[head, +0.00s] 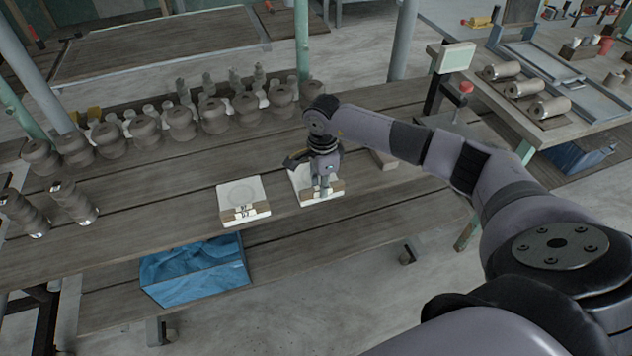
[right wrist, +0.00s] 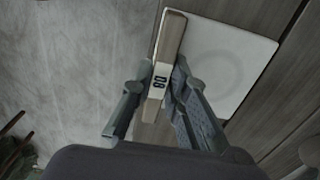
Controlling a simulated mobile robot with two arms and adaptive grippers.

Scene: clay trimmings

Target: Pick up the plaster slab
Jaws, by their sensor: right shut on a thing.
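Two white square plaster slabs lie near the front edge of the wooden bench. Each has a wooden strip with a number label along its front. The left slab (head: 240,193) is untouched and shows a faint round hollow. My right gripper (head: 322,188) reaches down over the right slab (head: 301,180) and hides part of it. In the right wrist view, my right gripper (right wrist: 160,88) is shut across the labelled wooden strip of this slab (right wrist: 222,62), one finger on each side. I cannot tell whether the slab is clear of the bench. My left gripper is not in view.
Several grey-brown clay pots (head: 181,122) stand in rows behind and left of the slabs. A small block (head: 383,159) lies just right of the gripper. A blue-lined bin (head: 195,268) sits below the bench front.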

